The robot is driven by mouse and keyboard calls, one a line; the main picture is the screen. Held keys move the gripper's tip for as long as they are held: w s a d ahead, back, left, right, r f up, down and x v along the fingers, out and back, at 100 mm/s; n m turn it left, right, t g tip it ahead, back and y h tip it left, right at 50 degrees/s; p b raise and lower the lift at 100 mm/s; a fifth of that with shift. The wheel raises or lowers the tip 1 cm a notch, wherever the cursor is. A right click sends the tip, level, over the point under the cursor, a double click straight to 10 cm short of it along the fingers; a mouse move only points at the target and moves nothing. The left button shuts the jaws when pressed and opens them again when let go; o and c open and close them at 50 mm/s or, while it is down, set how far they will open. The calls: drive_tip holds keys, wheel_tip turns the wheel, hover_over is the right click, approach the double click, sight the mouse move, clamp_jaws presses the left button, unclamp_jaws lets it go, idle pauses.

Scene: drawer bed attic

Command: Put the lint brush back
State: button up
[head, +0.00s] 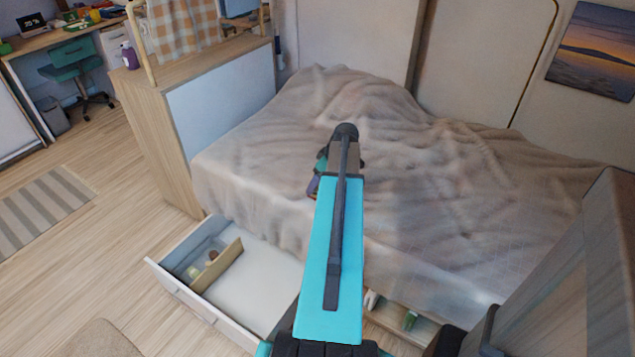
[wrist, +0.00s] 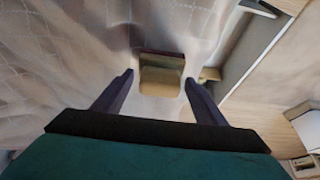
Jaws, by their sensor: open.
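My gripper (head: 314,187) is open over the bed in the head view, partly hidden behind my arm. In the wrist view its two dark fingers (wrist: 159,82) stand apart. Between their tips shows a small tan block with a dark brown edge, which looks like the lint brush (wrist: 161,80). The fingers do not visibly touch it. I cannot tell its exact height or distance from the bed cover. The brush cannot be made out in the head view. An open drawer (head: 180,291) stands out from under the bed, with a wooden divider (head: 219,266) and small items at its left end.
A rumpled beige blanket (head: 260,170) covers the bed (wrist: 60,50). Green and white items (head: 411,319) lie in a compartment right of my arm. A wooden cabinet (head: 170,150) stands at the bed's left end. A dark panel (head: 560,270) stands at right.

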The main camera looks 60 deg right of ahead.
drive_tip(key=v, duration=1.2)
drive_tip(key=shift+r, duration=0.15)
idle(0.7)
